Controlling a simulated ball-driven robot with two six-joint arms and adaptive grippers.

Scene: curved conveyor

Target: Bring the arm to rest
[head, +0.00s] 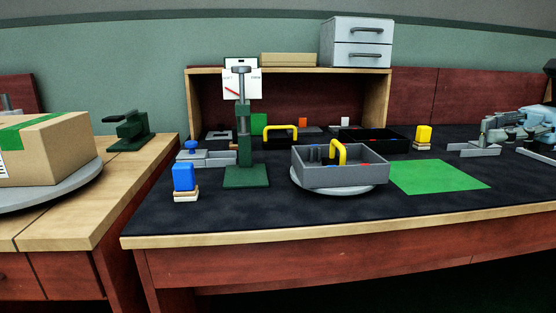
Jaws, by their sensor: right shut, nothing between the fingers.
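My right arm comes in from the right edge. Its gripper (486,132) is shut and empty, above the right part of the dark bench top (330,213). It is to the right of the green mat (440,175) and holds nothing. My left gripper does not show.
A grey tray (345,176) with a yellow handle sits on a round plate beside the green mat. Grey brackets (473,150) lie near my right gripper. A green press (246,175), a blue-topped block (184,178) and a yellow-topped block (423,134) stand on the bench. The mat is clear.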

